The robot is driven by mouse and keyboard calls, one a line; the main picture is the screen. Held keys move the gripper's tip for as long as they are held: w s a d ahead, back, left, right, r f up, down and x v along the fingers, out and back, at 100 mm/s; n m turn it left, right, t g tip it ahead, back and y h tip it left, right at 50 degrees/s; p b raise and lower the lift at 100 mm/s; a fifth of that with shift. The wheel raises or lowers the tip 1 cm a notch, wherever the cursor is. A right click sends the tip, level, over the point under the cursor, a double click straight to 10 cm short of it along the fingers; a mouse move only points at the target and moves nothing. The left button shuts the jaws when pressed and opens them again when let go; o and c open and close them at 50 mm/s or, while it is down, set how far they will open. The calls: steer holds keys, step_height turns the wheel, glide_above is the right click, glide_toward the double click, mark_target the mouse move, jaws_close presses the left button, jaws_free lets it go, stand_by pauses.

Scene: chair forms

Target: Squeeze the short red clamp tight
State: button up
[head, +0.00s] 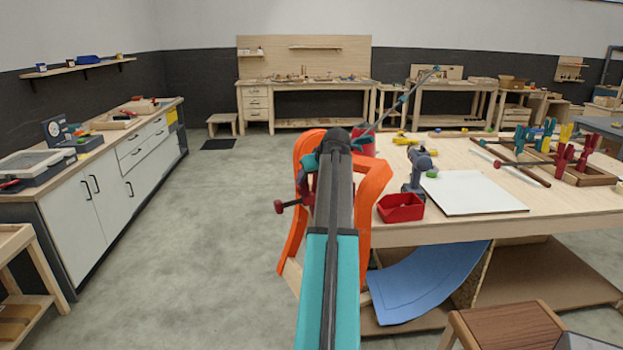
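An orange curved chair form (373,200) stands at the left end of the workbench, partly hidden behind my teal and black arm. A clamp with a red handle (280,206) sticks out at the form's left side; the rest of it is hidden by the form and my arm, so I cannot tell how tight it is. Two red clamps (563,158) (586,152) stand upright at the bench's right. My arm reaches up the middle of the view to the form. My gripper is hidden, and I cannot tell whether it touches a clamp.
The workbench (400,232) holds a red bin (400,207), a drill (420,168), a white board (470,192) and teal and yellow clamps. A blue curved sheet (425,285) is below. A stool (510,328) stands front right. The floor (200,240) at left is clear.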

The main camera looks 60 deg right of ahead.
steer(key=shift+s+d, duration=0.25)
steer(key=shift+d, duration=0.1)
steer(key=shift+w+f, duration=0.3)
steer(key=shift+f, duration=0.05)
stand_by(0.7)
jaws_close()
steer(key=shift+s+a+f+b, duration=0.15)
steer(key=shift+s+b, duration=0.05)
steer(key=shift+b, duration=0.3)
stand_by(0.5)
